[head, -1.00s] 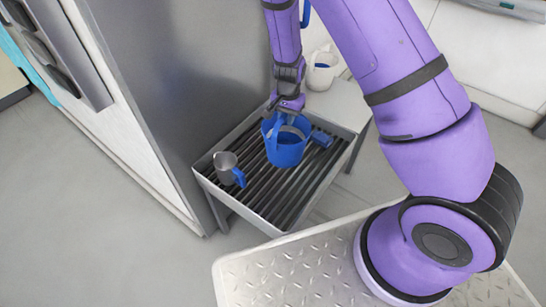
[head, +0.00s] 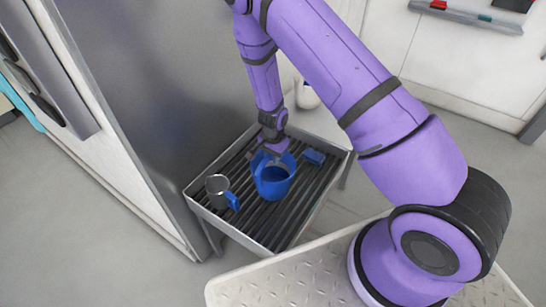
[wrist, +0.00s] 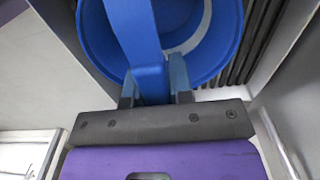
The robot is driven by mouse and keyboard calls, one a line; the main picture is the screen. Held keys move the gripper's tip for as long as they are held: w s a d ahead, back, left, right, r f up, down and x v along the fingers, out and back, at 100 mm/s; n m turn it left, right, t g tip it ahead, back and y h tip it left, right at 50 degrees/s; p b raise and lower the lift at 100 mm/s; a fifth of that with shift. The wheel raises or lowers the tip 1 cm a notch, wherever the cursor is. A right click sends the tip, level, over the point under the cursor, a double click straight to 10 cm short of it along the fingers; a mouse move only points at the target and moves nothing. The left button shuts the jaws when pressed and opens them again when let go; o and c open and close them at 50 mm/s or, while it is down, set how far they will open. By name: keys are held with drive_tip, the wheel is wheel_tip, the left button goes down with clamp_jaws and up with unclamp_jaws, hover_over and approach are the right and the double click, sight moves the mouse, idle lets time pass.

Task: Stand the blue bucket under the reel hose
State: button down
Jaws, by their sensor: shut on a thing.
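The blue bucket (head: 273,182) is at the slatted rack (head: 250,222), upright, with its open top facing up. I cannot tell whether its base touches the slats. My gripper (head: 274,150) is at the bucket's far rim and shut on its blue handle. In the wrist view the handle strap (wrist: 146,45) runs between the two fingers of my gripper (wrist: 153,88), and the bucket's inside (wrist: 105,40) shows behind it. I cannot make out the reel hose in the current views.
A grey jug with a blue handle (head: 217,191) stands left of the bucket on the rack. A white container (head: 306,95) stands behind, partly hidden by my arm. A steel cabinet wall (head: 150,110) rises close on the left.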

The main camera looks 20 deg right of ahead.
drive_tip(key=shift+f, duration=0.2)
drive_tip(key=c, duration=1)
unclamp_jaws()
drive_tip(key=shift+f, duration=0.1)
wheel_tip(320, 180, up, 12)
drive_tip(key=shift+r, duration=0.15)
